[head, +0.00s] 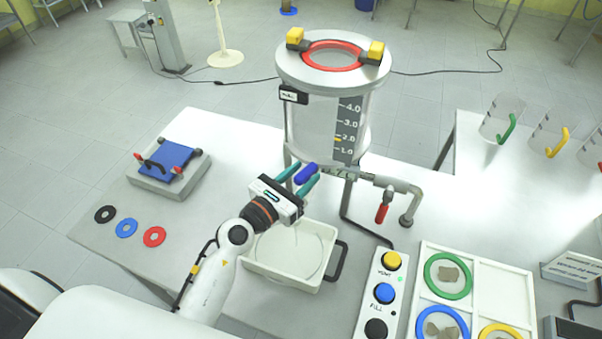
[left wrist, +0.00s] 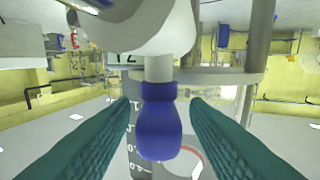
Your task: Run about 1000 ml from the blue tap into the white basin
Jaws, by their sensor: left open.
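The blue tap handle (head: 306,174) sits low on the front of the glass reactor (head: 312,125), which has a printed scale and a red-ringed lid. My left gripper (head: 300,182) is at the blue tap, with its teal fingers open on either side of the handle. The left wrist view shows the blue handle (left wrist: 160,120) between the two fingers, with a gap on each side. The white basin (head: 262,268) stands on the table below the tap, partly hidden by my left gripper. I cannot make out any stream of liquid. My right gripper is not in view.
A red-handled tap (head: 383,207) hangs on a pipe right of the reactor. A button box (head: 383,292) and a white tray (head: 508,275) with coloured rings stand at the right. A blue-topped device (head: 168,165) and several flat rings lie at the left.

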